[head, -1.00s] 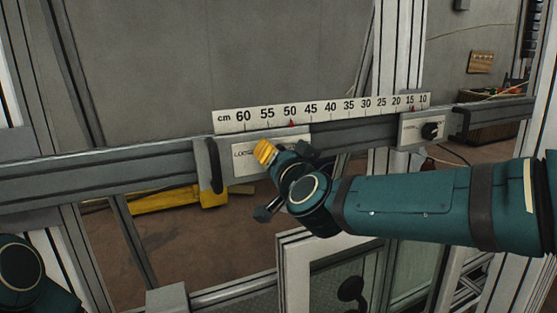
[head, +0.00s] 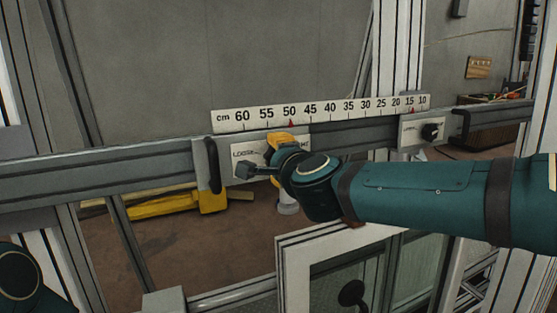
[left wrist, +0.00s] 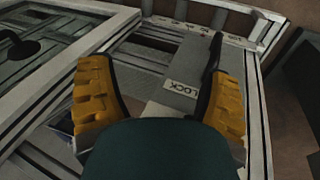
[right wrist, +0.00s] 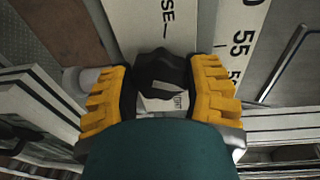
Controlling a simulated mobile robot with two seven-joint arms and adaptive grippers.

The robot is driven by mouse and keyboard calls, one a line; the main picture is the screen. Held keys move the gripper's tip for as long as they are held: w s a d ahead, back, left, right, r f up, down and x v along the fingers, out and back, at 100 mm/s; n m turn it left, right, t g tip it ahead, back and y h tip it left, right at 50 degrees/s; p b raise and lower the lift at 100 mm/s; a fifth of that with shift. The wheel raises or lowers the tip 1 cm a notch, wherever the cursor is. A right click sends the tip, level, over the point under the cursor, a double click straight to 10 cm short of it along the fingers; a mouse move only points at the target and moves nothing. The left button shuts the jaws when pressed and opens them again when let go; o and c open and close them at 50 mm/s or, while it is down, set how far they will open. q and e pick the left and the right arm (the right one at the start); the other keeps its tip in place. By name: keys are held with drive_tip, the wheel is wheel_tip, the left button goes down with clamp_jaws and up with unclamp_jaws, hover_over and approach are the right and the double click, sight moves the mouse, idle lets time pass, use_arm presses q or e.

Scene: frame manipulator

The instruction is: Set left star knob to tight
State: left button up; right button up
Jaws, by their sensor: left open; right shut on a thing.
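The left star knob (right wrist: 160,72) is black and sits on a white plate (right wrist: 128,22). The plate reads part of LOOSE above the knob, and part of another word shows below it. My right gripper (right wrist: 160,95) is shut on the knob, one yellow finger on each side. In the head view the right gripper (head: 281,141) covers the knob in front of the plate on the left carriage. I cannot tell the knob's pointer direction. My left gripper (left wrist: 160,85) is open and empty, facing a grey part with a LOCK label (left wrist: 182,88).
A ruler (head: 320,112) marked in cm runs above the grey rail (head: 100,178). A second carriage with a black knob (head: 431,131) is at the right. A black handle (head: 213,166) stands at the left carriage's edge. A white-framed panel (head: 293,265) is below.

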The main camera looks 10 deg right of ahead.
drive_tip(key=m, duration=0.2)
drive_tip(key=m+b, duration=0.1)
drive_tip(key=m, duration=0.2)
drive_tip(key=shift+g+y, duration=0.3)
drive_tip(key=shift+m+y+b, duration=0.4)
drive_tip(key=shift+m+b, duration=0.25)
drive_tip(key=shift+m, duration=1.55)
drive_tip(key=o, duration=1.2)
drive_tip(key=v, duration=1.2)
